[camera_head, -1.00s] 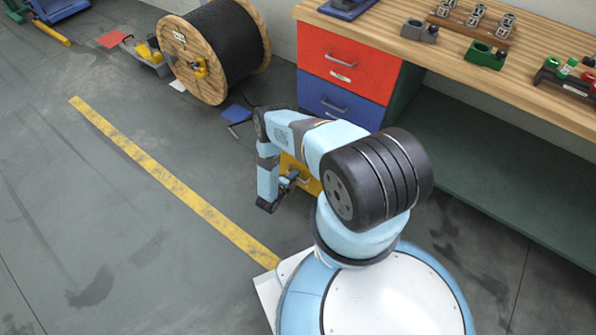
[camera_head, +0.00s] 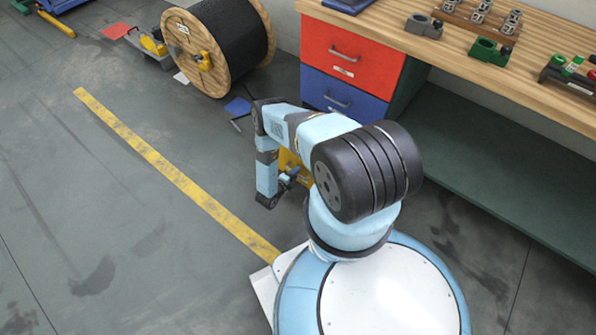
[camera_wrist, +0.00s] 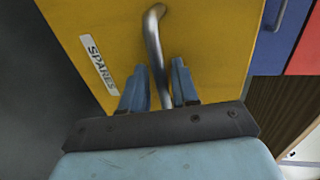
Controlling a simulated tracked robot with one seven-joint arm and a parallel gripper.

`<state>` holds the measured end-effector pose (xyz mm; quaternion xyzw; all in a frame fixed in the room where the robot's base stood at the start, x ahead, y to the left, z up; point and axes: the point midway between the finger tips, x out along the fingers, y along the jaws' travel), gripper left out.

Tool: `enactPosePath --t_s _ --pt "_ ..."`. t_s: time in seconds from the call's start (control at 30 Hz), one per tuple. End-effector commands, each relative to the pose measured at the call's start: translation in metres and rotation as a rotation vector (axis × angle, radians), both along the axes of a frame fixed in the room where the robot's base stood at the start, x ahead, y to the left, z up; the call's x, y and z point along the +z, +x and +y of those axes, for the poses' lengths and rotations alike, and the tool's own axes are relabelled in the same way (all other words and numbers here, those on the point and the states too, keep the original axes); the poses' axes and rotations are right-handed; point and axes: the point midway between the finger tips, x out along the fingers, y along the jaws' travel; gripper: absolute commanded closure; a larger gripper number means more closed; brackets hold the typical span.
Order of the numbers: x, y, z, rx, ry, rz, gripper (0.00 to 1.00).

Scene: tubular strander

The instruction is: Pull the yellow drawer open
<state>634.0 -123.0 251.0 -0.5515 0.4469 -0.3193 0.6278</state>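The yellow drawer (camera_head: 289,161) is below the blue and red drawers in the head view, mostly hidden behind my arm. In the wrist view its yellow front (camera_wrist: 215,45) fills most of the picture, with a "SPARES" label (camera_wrist: 98,63) and a grey metal bar handle (camera_wrist: 153,42). My gripper (camera_wrist: 158,75) has one blue finger on each side of the handle. The fingers are apart, with a small gap showing beside the bar. In the head view my gripper (camera_head: 280,186) is low in front of the drawer. How far the drawer stands out cannot be told.
The blue drawer (camera_head: 335,97) and red drawer (camera_head: 345,50) are above, under the wooden workbench (camera_head: 470,60). A green lower shelf (camera_head: 490,150) is to the right. A cable reel (camera_head: 205,60) stands at the back. The floor to the left, with a yellow line (camera_head: 170,170), is clear.

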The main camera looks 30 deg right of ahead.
Motion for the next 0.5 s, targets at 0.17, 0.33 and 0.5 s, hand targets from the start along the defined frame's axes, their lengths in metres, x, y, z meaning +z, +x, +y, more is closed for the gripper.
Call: enactPosePath --t_s 0.17,0.33,0.5 --pt "0.001 0.002 0.001 0.002 0.000 -0.003 0.70" --pt "0.003 -0.003 0.013 0.004 0.000 -0.002 0.70" --pt "0.009 -0.014 0.040 0.004 0.000 -0.001 0.70"
